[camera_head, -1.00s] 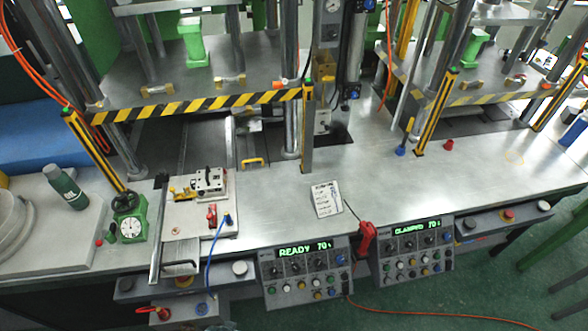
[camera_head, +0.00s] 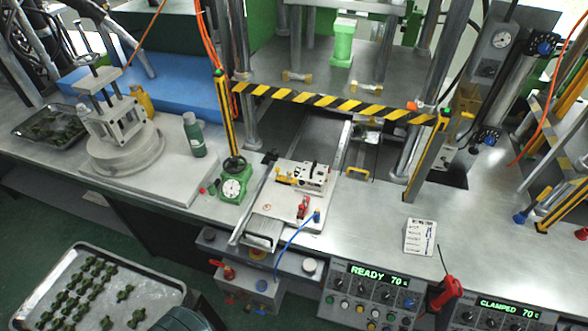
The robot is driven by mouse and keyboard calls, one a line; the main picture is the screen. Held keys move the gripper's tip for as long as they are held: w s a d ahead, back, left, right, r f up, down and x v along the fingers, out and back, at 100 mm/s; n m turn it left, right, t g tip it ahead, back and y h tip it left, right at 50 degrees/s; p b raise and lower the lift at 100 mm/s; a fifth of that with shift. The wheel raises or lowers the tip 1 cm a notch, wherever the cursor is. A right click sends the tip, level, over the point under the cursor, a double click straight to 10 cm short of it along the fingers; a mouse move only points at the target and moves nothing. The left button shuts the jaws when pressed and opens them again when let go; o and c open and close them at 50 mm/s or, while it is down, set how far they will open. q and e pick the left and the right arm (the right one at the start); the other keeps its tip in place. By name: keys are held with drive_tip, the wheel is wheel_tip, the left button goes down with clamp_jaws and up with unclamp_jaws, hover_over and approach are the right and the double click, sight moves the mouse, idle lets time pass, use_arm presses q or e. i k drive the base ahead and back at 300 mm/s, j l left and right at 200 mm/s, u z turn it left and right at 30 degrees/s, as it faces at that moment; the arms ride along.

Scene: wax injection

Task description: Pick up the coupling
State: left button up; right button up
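No part is plainly marked as the coupling. A small blue fitting (camera_head: 317,215) on the end of a blue hose (camera_head: 287,252) may be it. It sits at the right front edge of a pale plate (camera_head: 288,222), next to a red part (camera_head: 303,208). The hose runs down to a grey box (camera_head: 259,286) under the table edge. A white-and-black die block (camera_head: 311,177) with yellow parts sits on the same plate. Neither of my grippers is in view.
A green dial gauge (camera_head: 233,187) stands left of the plate. A striped bar (camera_head: 335,102) crosses behind it. A red hand tool (camera_head: 440,295) hangs between the READY and CLAMPED panels. A tray (camera_head: 150,262) of green pieces is at lower left. Bare table lies around the white card (camera_head: 419,237).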

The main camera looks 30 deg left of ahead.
sight(228, 271)
drive_tip(key=u, duration=1.95)
